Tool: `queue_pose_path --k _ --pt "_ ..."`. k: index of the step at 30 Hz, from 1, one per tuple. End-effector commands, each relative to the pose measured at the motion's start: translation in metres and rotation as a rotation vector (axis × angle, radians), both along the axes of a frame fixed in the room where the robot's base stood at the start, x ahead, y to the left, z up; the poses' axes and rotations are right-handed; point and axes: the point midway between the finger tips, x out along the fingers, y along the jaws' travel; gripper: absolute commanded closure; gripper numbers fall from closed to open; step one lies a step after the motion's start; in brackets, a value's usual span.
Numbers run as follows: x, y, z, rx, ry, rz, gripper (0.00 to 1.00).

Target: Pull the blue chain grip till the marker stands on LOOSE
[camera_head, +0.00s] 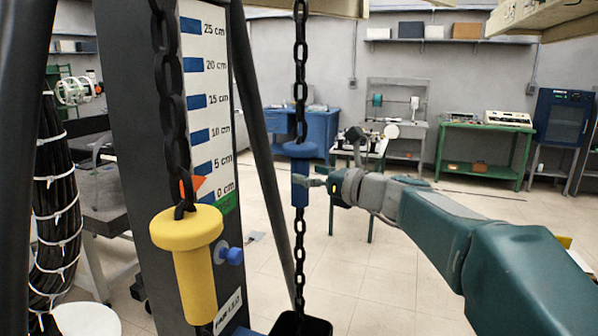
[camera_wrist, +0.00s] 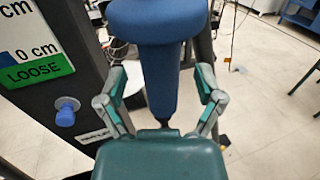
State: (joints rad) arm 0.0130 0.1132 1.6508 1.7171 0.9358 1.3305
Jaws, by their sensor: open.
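The blue chain grip (camera_head: 300,190) hangs upright on a dark chain (camera_head: 300,60), with a wide collar on top. My gripper (camera_head: 312,182) is at the grip's right side in the head view. In the wrist view the blue grip (camera_wrist: 160,75) stands between the spread fingers of my gripper (camera_wrist: 163,82), with gaps at both sides. The orange marker (camera_head: 191,188) is partly behind the near chain and stands between 0 and 5 cm on the scale board (camera_head: 205,110). The green LOOSE field (camera_wrist: 38,70) lies below 0 cm.
A yellow grip (camera_head: 192,268) hangs on a nearer chain at the left. A blue knob (camera_wrist: 66,110) sticks out of the dark post. A black bin (camera_head: 300,325) sits below the blue grip's chain. A dark slanted leg (camera_head: 262,130) stands behind. Open floor lies right.

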Motion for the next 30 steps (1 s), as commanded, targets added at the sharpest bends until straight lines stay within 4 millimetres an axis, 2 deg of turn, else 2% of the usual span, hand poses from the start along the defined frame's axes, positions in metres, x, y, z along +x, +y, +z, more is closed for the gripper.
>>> queue_pose_path --k 6,15,16,17,18,20,21,22,30 --pt "0.015 0.021 -0.001 -0.001 0.000 0.001 0.14" --pt "0.017 0.023 0.000 -0.001 0.000 0.000 0.14" --pt "0.017 0.023 0.000 -0.001 0.000 0.000 0.18" --pt "0.017 0.023 0.000 -0.001 0.000 0.000 0.32" --pt "0.017 0.023 0.000 -0.001 0.000 0.000 0.50" --pt "0.017 0.023 0.000 -0.001 0.000 0.000 0.76" --pt "0.017 0.023 0.000 -0.001 0.000 0.000 0.94" --pt "0.017 0.023 0.000 -0.001 0.000 0.000 1.00" --pt "0.017 0.023 -0.004 -0.002 0.001 0.000 1.00"
